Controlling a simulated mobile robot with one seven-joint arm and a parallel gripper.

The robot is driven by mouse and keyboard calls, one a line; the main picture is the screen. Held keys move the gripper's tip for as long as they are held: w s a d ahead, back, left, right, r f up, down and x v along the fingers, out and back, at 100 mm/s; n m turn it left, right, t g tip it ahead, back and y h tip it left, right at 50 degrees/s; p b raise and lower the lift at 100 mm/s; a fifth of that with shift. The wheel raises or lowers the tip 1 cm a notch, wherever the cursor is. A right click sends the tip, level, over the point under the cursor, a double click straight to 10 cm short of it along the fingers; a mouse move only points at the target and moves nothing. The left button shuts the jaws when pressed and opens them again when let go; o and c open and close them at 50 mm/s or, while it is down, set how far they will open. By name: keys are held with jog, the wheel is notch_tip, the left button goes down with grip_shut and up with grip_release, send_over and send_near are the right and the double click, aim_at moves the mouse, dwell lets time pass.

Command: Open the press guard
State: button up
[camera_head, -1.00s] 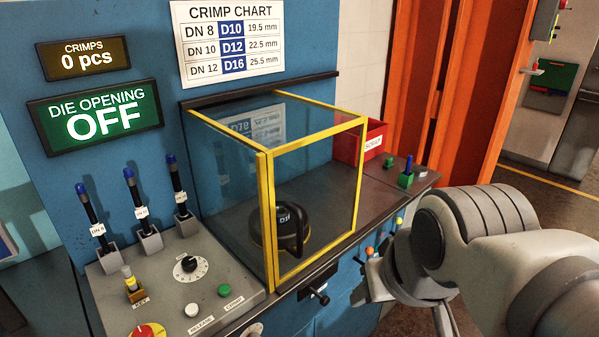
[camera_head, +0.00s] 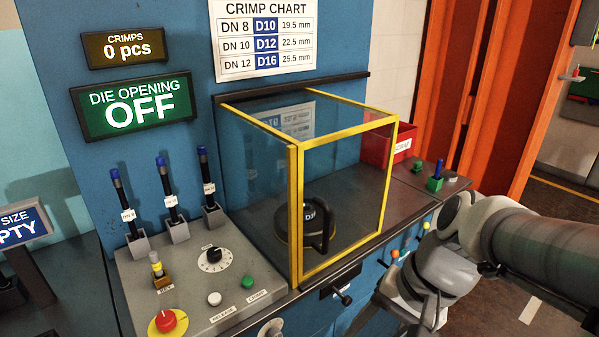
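The press guard (camera_head: 345,139) is a clear box with yellow edges, standing shut over the press bench in the middle of the view. Inside or behind its front panel is a dark round part with a label (camera_head: 309,216). A black upright handle (camera_head: 327,232) shows in front of that part; I cannot tell for sure that it is fixed to the panel. My gripper (camera_head: 411,312) is at the lower right, in front of the bench and to the right of the guard, apart from it. Its fingers look spread and empty, with the tips partly hidden near the lower edge.
A control panel (camera_head: 190,290) with knobs, buttons, a key and a red stop knob (camera_head: 168,321) lies left of the guard. Several blue-topped tools (camera_head: 171,205) stand behind it. A red scrap bin (camera_head: 402,143) is right of the guard. A black knob (camera_head: 343,297) juts from the bench front.

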notch_tip(320, 180, down, 3)
jog(key=a+m+g+y, duration=0.1)
jog(key=a+m+y, duration=0.1)
jog(key=m+y, duration=0.15)
jog(key=m+t+y+b, duration=0.2)
jog(key=m+t+y, duration=0.3)
jog(key=m+t, duration=1)
send_near(325, 248)
jog(key=s+d+r+m+g, duration=0.2)
jog(key=s+d+r, duration=0.2)
jog(key=d+r, duration=0.2)
jog(key=x, duration=1.7)
jog(key=shift+w+a, duration=0.1)
jog(key=shift+a, duration=0.1)
jog(key=shift+c, duration=0.2)
grip_shut()
jog(key=shift+f, duration=0.1)
